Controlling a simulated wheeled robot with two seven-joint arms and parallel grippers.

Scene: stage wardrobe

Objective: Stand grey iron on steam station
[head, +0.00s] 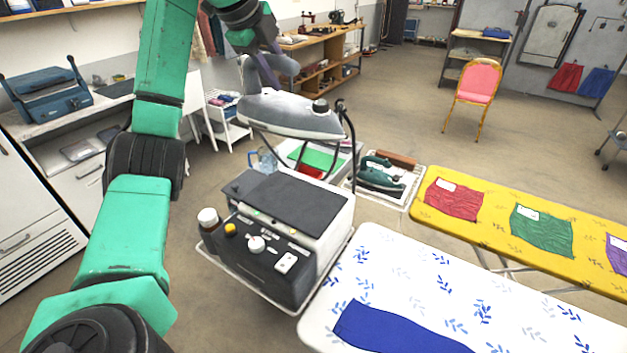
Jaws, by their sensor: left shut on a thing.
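The grey iron (290,113) is in the air above the steam station, its soleplate facing down and roughly level. My left gripper (268,80) is shut on the iron from above, at its handle; the fingertips are partly hidden. The steam station (325,225) is a white and dark box with a dark flat top plate (288,203) and a front panel with knobs. A clear gap shows between iron and top plate. A dark cord (351,140) hangs at the iron's right end. My right gripper is not in view.
A white ironing board (400,262) with a blue cloth (390,330) lies right of the station, and a yellow board (485,215) with coloured cloths beyond it. A green iron (378,175) sits in a tray behind. A brown bottle (209,228) stands at the station's left.

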